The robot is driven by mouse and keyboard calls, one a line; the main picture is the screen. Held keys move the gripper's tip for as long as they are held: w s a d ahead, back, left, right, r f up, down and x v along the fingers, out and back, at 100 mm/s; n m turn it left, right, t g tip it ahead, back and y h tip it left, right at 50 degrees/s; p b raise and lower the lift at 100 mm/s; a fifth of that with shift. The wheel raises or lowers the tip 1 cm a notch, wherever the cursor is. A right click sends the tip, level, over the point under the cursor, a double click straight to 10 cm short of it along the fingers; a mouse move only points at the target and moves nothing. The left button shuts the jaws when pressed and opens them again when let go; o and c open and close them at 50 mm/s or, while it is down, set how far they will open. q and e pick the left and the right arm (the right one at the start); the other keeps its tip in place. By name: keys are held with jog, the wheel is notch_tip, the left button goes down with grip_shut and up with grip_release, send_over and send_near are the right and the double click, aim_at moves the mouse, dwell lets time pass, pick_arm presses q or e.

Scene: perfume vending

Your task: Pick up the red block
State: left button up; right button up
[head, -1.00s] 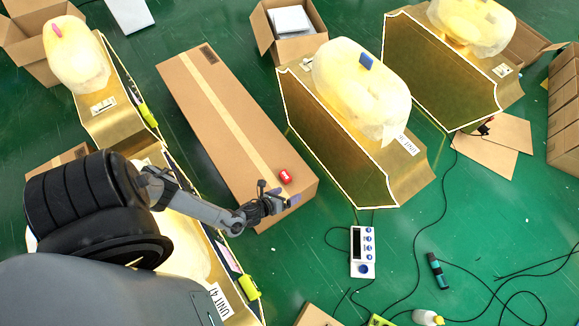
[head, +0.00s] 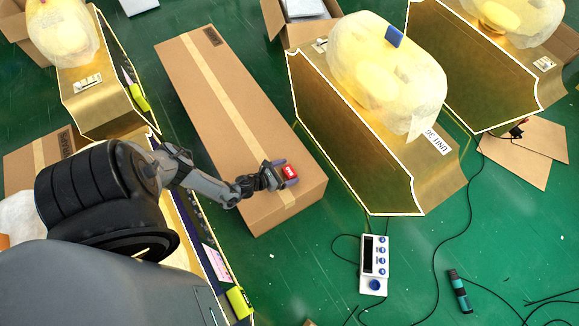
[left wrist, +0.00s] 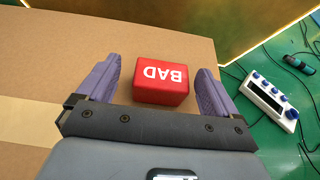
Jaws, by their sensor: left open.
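The red block (head: 290,171) lies on top of the long cardboard box (head: 225,100), near the box's near right end. In the left wrist view the red block (left wrist: 161,81) shows white lettering that reads "BAD", upside down. My left gripper (head: 282,174) is at the block, with its purple fingers open. In the left wrist view the fingers of the left gripper (left wrist: 156,85) stand on either side of the block, with a gap visible on each side. My right gripper is not in view.
A gold display unit with a wrapped top (head: 388,75) stands right of the box. A white keypad device (head: 374,258) and a dark teal marker-like object (head: 459,291) lie on the green floor with cables. Another gold unit (head: 100,92) stands at left.

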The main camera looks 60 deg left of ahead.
aim_at(288, 172)
pick_arm(q)
jog(key=shift+b+x, duration=0.55)
jog(key=shift+x, duration=0.6)
jog(key=shift+w+d+f, duration=0.2)
jog(key=shift+w+f, duration=0.05)
jog(key=shift+w, duration=0.2)
jog(key=shift+a, duration=0.1)
jog(key=shift+c, duration=0.2)
jog(key=c, duration=1)
jog(key=shift+r, duration=0.15)
